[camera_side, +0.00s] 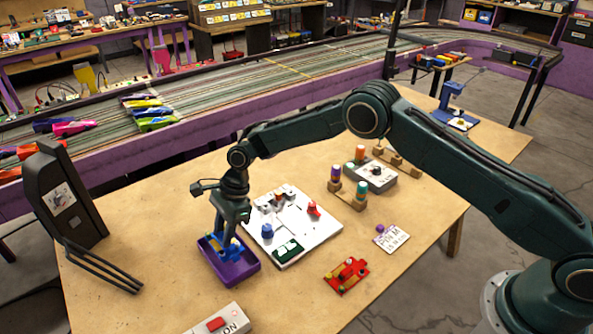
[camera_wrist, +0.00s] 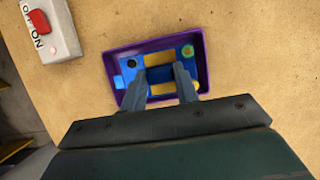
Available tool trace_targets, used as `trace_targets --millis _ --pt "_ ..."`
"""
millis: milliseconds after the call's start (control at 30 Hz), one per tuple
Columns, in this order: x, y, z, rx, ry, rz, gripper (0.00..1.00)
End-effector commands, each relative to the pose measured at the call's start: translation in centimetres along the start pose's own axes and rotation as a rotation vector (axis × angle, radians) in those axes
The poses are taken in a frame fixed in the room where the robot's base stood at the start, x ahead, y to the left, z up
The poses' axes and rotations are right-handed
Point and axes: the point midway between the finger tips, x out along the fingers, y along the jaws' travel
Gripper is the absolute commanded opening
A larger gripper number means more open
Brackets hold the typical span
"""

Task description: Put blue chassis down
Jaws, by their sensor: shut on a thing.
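The blue chassis (camera_wrist: 127,72) is in the purple tray (camera_wrist: 110,67), inside its rim in the wrist view. It carries yellow parts, a dark round part and a green round part. My gripper (camera_wrist: 160,74) is shut on the middle of the chassis, one finger on each side of a blue part between the yellow ones. In the side view, my gripper (camera_side: 221,236) points down into the purple tray (camera_side: 240,274), and blue of the chassis (camera_side: 231,249) shows below the fingers. I cannot tell whether the chassis touches the tray floor.
A white board (camera_side: 308,240) with several small parts lies right of the tray. A red chassis (camera_side: 346,275) lies on the table further right. A switch box (camera_side: 219,323) is in front, and a dark stand (camera_side: 62,200) is at left. Bare table surrounds the tray's front.

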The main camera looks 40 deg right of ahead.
Motion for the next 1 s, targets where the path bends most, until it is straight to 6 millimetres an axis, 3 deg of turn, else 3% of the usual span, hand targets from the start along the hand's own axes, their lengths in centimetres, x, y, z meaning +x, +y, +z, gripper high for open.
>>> trace_targets --millis 433,933,967,1000 --pt "3.7 0.0 -1.5 0.001 0.001 0.001 0.06" --pt "4.2 0.0 -1.8 0.0 0.0 0.0 0.06" --pt "4.2 0.0 -1.8 0.0 0.0 0.0 0.36" --pt "4.2 0.0 -1.7 0.0 0.0 0.0 0.44"
